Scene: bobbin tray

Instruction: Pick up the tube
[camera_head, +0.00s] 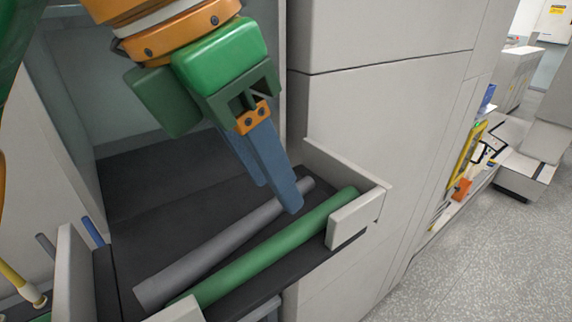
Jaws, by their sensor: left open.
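A grey tube (215,250) and a green tube (275,245) lie side by side, slanting, in a dark-floored tray with pale walls (355,215). Their lower left ends are close to the tray's near left corner. My left gripper (275,195) comes in from the top and points down over the tray. Its blue-grey fingers are apart with nothing seen between them. The nearer fingertip overlaps the right part of the grey tube in the picture. I cannot tell whether it touches it. My right gripper is not in view.
Pale cabinet walls (385,120) rise right behind the tray. A blue rod (92,231) and a yellow rod (14,277) stand at the left. Grey speckled floor (470,255) is open at the right, with shelving and machines beyond.

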